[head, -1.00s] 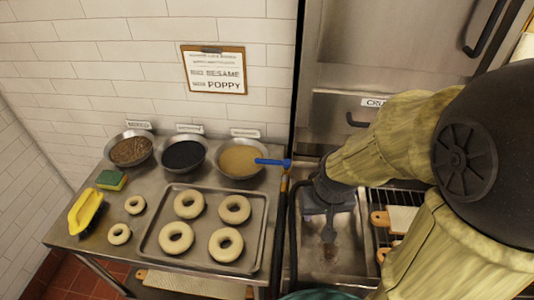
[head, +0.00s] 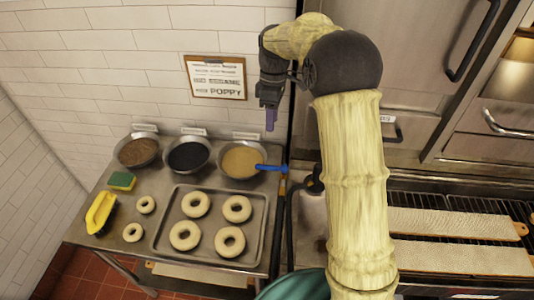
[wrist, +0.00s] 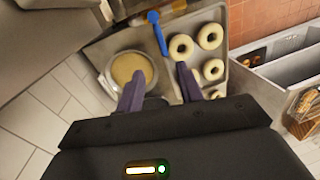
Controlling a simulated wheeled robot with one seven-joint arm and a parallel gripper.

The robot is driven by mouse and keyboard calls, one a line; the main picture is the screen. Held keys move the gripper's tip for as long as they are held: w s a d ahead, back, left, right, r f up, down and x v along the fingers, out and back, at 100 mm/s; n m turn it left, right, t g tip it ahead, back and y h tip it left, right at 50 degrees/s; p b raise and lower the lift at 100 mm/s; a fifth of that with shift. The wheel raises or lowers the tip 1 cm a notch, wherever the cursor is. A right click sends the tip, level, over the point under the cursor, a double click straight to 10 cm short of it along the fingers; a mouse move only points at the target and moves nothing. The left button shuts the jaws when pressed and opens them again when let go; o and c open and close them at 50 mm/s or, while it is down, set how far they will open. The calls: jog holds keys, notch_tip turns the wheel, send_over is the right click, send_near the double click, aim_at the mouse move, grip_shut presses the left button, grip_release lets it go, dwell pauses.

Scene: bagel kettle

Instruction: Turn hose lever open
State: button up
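The blue lever (head: 271,168) sticks out at the right edge of the steel table, at the top of a dark hose (head: 289,212). Its handle points right to left, toward the tan-seed bowl. In the wrist view the blue lever (wrist: 157,33) lies beyond my fingertips, slightly left of centre. My gripper (head: 270,122) points down with purple fingers, above and behind the lever, apart from it. In the wrist view my gripper (wrist: 160,72) has its two fingers spread, with nothing between them.
A bowl of tan seeds (head: 241,161) stands close to the lever's left. A tray (head: 214,262) of bagels lies in front of it. A clipboard (head: 215,77) hangs on the wall behind. Boards (head: 455,225) lie on a grill at the right.

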aim_at(267, 166)
jog(key=shift+w+a+r+n, duration=0.4)
jog(key=shift+w+r+n, duration=0.1)
jog(key=shift+r+n, duration=0.1)
jog(key=shift+f, duration=0.2)
jog(key=s+f+p, duration=0.1)
jog(key=f, duration=0.4)
jog(key=s+f+p, duration=0.1)
jog(key=f+p, duration=0.1)
jog(key=f, duration=0.4)
jog(key=s+f+p, duration=0.1)
jog(key=f, duration=0.4)
jog(key=shift+s+a+f+p, duration=0.2)
jog(key=shift+a+f+p, duration=0.1)
jog(key=shift+f+p, duration=0.1)
grip_shut()
